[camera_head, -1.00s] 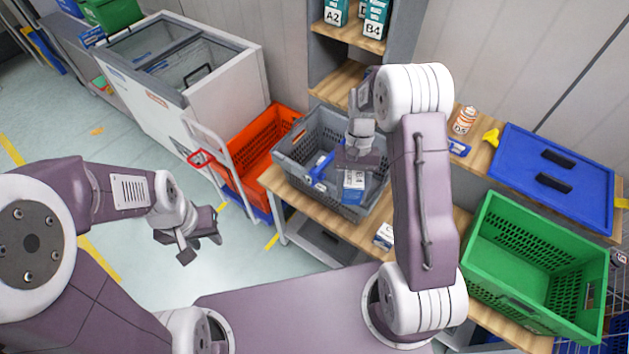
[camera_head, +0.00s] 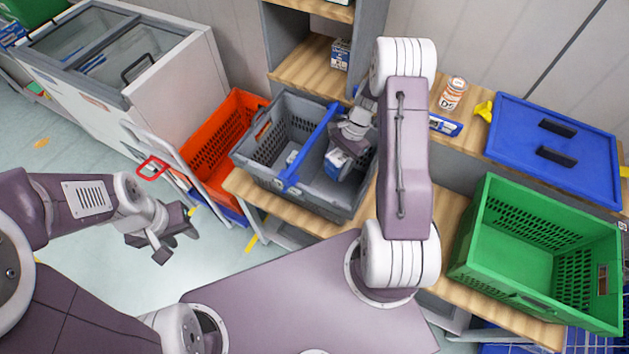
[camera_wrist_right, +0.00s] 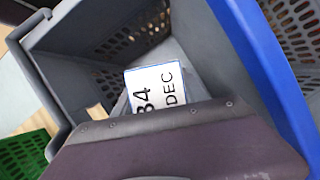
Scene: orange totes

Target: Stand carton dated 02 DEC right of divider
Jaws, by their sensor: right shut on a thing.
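The grey tote (camera_head: 262,174) stands on the wooden bench, split by a blue divider (camera_head: 312,148). My right gripper (camera_head: 345,146) is shut on a blue and white carton (camera_head: 338,164) inside the compartment right of the divider. In the right wrist view the carton's label (camera_wrist_right: 157,87) shows "DEC" and a partly covered "34" or "B4"; the day number is hidden. The divider (camera_wrist_right: 268,62) runs along the right there. I cannot tell whether the carton touches the tote floor. My left gripper (camera_head: 172,240) is open and empty, away to the left over the floor.
A small pale item (camera_head: 291,157) lies in the tote's left compartment. An orange tote (camera_head: 213,150) stands left, a green crate (camera_head: 460,252) right. A carton (camera_head: 340,54) stands on the shelf.

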